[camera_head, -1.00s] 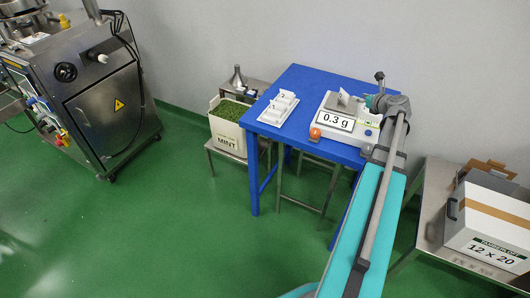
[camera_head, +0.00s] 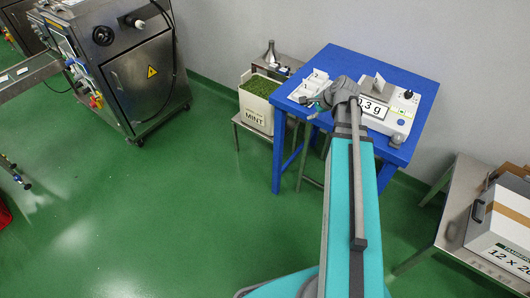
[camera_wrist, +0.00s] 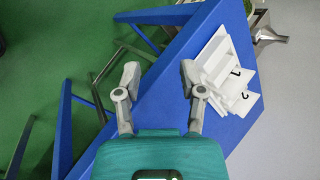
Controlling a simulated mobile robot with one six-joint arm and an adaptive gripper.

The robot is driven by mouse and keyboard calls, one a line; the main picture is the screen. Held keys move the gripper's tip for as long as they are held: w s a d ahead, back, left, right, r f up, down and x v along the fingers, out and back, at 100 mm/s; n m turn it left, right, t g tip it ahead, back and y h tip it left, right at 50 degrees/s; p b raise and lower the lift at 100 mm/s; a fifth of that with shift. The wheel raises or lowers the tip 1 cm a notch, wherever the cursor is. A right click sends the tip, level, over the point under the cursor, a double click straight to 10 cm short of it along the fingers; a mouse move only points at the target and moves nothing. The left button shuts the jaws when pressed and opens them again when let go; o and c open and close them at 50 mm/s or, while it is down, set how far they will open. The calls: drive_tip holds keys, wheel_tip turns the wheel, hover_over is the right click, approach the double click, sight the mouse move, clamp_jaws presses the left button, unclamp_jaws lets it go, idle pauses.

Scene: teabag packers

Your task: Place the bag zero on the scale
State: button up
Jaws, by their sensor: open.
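The white scale (camera_head: 405,122) stands on the right part of the blue table. A pale bag (camera_head: 378,83) stands upright on its top plate, and its label cannot be read. The display (camera_head: 374,109) is partly hidden by my arm and ends in "3 g". A white holder (camera_head: 318,80) is at the table's left side; it also shows in the wrist view (camera_wrist: 212,52), with bags marked 1 (camera_wrist: 236,74) and 2 (camera_wrist: 245,97). My gripper (camera_wrist: 160,76) is open and empty, beside the holder at the table's edge, apart from the scale.
The blue table (camera_head: 418,88) stands against the wall. A box of green mint (camera_head: 257,108) and a metal funnel (camera_head: 271,52) are left of it. A carton (camera_head: 500,225) sits on a metal table at right. A steel machine (camera_head: 140,75) stands far left; green floor between is clear.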

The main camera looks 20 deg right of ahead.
drive_tip(key=s+a+f+n+g+h, duration=0.1)
drive_tip(key=s+a+n+g, duration=0.2)
drive_tip(key=s+a+n, duration=0.2)
drive_tip(key=s+a+f+n+g+h, duration=0.2)
drive_tip(key=s+a+n, duration=0.4)
drive_tip(key=a+n, duration=0.6)
drive_tip(key=shift+s+a+f+g+h, duration=0.25)
drive_tip(key=shift+a+g, duration=0.35)
drive_tip(key=shift+a, duration=0.9)
